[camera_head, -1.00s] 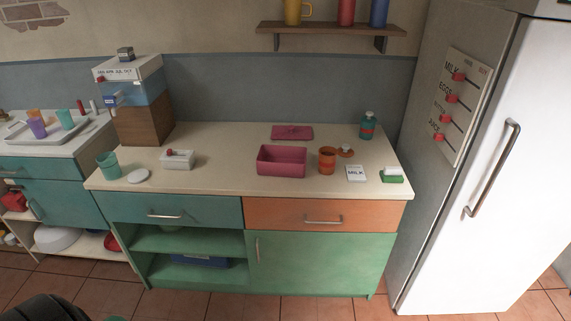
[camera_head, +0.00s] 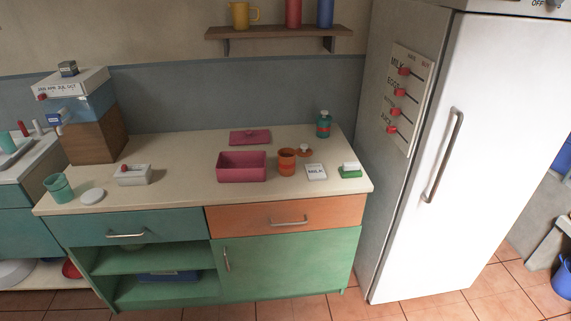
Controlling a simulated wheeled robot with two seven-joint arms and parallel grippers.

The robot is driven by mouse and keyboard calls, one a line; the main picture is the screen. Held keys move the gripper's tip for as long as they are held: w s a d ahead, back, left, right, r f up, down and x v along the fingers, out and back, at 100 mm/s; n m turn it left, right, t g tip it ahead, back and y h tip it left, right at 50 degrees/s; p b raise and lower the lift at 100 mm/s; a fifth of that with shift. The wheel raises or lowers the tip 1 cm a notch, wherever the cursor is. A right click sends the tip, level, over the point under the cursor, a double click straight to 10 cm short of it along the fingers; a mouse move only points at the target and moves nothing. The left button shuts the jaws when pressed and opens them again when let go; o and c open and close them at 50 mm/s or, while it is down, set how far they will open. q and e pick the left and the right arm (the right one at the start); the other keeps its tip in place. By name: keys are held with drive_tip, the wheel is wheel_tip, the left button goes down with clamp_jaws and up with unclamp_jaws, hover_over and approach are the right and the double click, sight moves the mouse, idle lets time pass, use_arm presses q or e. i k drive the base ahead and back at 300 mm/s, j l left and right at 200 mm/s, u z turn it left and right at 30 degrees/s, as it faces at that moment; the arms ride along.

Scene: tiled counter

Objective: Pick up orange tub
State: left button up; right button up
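The orange tub (camera_head: 287,163) stands upright on the counter, right of the pink bin. It looks open at the top. An orange lid with a pale knob (camera_head: 305,151) lies just behind and to its right. Neither of my grippers shows in the head view.
The pink bin (camera_head: 241,174) is close on the tub's left, with a pink lid (camera_head: 250,136) behind it. A milk card (camera_head: 316,172), a green-and-white block (camera_head: 350,171) and a teal bottle (camera_head: 323,124) are to the right. The counter's front strip (camera_head: 190,199) is clear.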

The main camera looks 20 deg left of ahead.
sight(287, 163)
drive_tip(key=i+l+u, duration=0.25)
drive_tip(key=i+l, duration=0.2)
drive_tip(key=i+l+u, duration=0.25)
drive_tip(key=i+l, duration=0.3)
